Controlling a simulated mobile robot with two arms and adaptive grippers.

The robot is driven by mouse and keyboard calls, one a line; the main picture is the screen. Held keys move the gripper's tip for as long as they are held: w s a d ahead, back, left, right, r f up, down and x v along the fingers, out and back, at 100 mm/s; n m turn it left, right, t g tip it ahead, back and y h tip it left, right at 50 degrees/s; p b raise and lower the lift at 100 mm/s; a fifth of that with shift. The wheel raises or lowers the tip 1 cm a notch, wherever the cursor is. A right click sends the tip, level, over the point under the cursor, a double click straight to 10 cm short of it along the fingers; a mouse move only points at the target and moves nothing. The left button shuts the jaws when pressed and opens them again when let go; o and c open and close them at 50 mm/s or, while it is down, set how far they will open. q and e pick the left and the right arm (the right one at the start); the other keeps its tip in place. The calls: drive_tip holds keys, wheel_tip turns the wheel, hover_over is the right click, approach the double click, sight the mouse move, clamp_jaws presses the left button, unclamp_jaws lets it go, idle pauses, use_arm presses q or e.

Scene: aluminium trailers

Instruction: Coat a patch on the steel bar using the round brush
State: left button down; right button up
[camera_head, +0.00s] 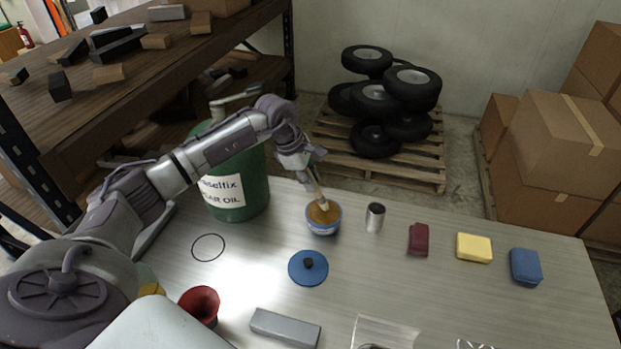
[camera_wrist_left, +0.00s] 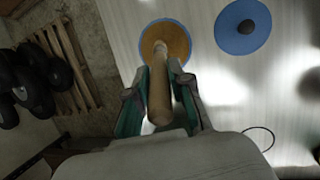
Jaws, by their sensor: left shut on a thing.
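My left gripper (camera_head: 304,163) is shut on the wooden handle of the round brush (camera_head: 319,194). The brush points down at the tan contents of a blue-rimmed pot (camera_head: 322,230); its bristles are hidden, and I cannot tell how deep they reach. In the left wrist view the brush handle (camera_wrist_left: 160,98) lies between the two fingers (camera_wrist_left: 160,82), with the pot (camera_wrist_left: 147,48) beyond. The steel bar (camera_head: 285,327), a plain grey block, lies at the front of the table. My right gripper does not show.
A blue lid (camera_head: 308,267) lies between pot and bar. A metal cup (camera_head: 375,217), dark red block (camera_head: 418,239), yellow sponge (camera_head: 474,248) and blue block (camera_head: 525,266) stand right. A green oil drum (camera_head: 238,190), black ring (camera_head: 208,247) and red funnel (camera_head: 200,304) are left.

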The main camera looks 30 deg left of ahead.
use_arm(q)
drive_tip(key=shift+f+b, duration=0.55)
drive_tip(key=shift+f, duration=0.05)
idle(0.7)
drive_tip(key=shift+s+f+b, duration=0.1)
drive_tip(key=shift+b, duration=0.2)
idle(1.5)
wheel_tip(320, 180, up, 2)
drive_tip(key=shift+p, duration=0.55)
drive_tip(key=shift+r+p, duration=1.15)
drive_tip(key=shift+r, duration=1.45)
drive_tip(key=shift+f, duration=0.1)
